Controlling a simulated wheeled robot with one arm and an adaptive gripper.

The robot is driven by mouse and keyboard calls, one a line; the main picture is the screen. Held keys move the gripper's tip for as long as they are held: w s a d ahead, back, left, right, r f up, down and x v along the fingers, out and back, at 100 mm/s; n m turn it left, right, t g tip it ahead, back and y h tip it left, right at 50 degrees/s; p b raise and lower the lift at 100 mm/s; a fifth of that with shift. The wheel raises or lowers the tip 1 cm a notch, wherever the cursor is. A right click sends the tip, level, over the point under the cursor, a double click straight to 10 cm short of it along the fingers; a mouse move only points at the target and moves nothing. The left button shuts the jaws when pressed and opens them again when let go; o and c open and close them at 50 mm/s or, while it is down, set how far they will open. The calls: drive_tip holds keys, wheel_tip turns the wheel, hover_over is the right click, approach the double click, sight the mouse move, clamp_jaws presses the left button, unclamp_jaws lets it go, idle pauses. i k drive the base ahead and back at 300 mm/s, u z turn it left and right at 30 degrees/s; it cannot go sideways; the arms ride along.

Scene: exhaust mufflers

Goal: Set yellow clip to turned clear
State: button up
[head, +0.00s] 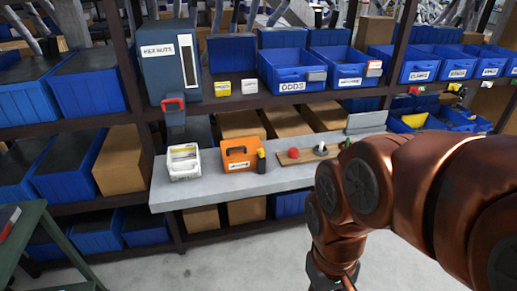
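A small yellow clip-like piece (455,87) sits on the front edge of the shelf at the right, below the blue bins. A red one (414,90) is to its left and a pale one (487,83) to its right. The yellow piece is too small to tell which way it is turned. My gripper (333,280) hangs at the bottom of the head view, below my copper-coloured arm, far from the yellow piece. Its fingertips are cut off by the lower edge, so its opening does not show.
A grey bench (215,187) holds a white crate (184,162), an orange box (238,154), a black yellow-topped object (261,160) and a wooden board (308,155) with knobs. Blue bins (291,72) line the shelves. A green table (40,255) stands at left. Floor in front is clear.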

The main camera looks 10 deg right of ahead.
sight(261, 153)
drive_tip(key=u, duration=0.1)
drive_tip(key=k, duration=0.4)
drive_tip(key=z, duration=0.6)
drive_tip(key=i, duration=0.65)
drive_tip(key=u, duration=0.65)
drive_tip(key=i, duration=0.6)
drive_tip(key=u, duration=0.6)
